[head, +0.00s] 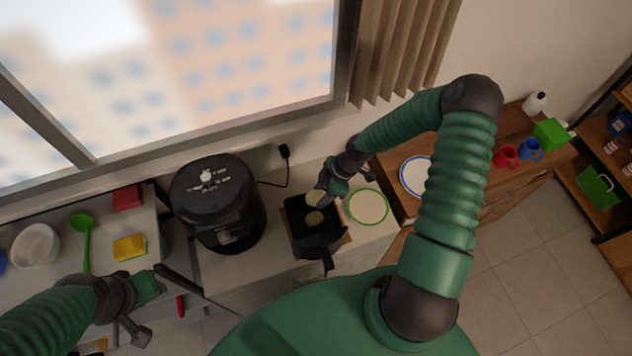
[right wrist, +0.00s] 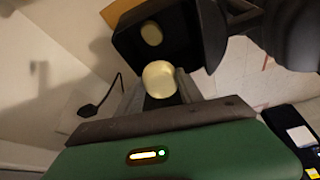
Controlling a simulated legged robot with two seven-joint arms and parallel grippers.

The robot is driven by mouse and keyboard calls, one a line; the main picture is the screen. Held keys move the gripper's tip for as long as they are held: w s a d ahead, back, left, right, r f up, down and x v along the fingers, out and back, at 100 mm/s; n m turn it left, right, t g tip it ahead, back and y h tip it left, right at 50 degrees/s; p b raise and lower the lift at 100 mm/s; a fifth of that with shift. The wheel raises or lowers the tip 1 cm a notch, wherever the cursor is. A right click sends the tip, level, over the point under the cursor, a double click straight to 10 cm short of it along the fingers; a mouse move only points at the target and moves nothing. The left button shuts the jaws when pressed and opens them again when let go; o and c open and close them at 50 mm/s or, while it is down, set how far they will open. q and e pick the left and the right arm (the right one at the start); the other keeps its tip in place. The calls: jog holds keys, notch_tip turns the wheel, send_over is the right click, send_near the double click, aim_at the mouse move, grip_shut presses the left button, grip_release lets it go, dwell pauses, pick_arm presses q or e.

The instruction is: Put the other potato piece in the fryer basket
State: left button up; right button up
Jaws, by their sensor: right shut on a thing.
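The black fryer basket (head: 298,212) sits on a board on the counter, its handle toward me. One pale potato piece (head: 314,218) lies inside it; it also shows in the right wrist view (right wrist: 151,33). My right gripper (head: 324,193) is at the basket's far right edge, shut on the other potato piece (head: 315,199). In the right wrist view this held piece (right wrist: 160,78) is between the fingers, near the basket's opening; its exact height above the basket is unclear. My left gripper (head: 146,308) is open and empty at the lower left.
The black fryer body (head: 216,203) stands left of the basket. A green-rimmed plate (head: 368,207) lies empty just right of it. A blue-rimmed plate (head: 414,176) and mugs are farther right. A yellow sponge (head: 130,248) and green ladle (head: 83,228) lie at left.

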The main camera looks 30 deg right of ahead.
jog(key=shift+s+f+b, duration=0.1)
jog(key=shift+f+b, duration=0.2)
notch_tip(320, 180, down, 6)
jog(key=b, duration=0.4)
jog(key=shift+d+r+b, duration=0.1)
jog(key=shift+r+b, duration=0.1)
jog(key=shift+b, duration=0.15)
jog(key=o, duration=1)
jog(key=shift+c, duration=0.2)
jog(key=o, duration=0.5)
jog(key=shift+r, duration=0.1)
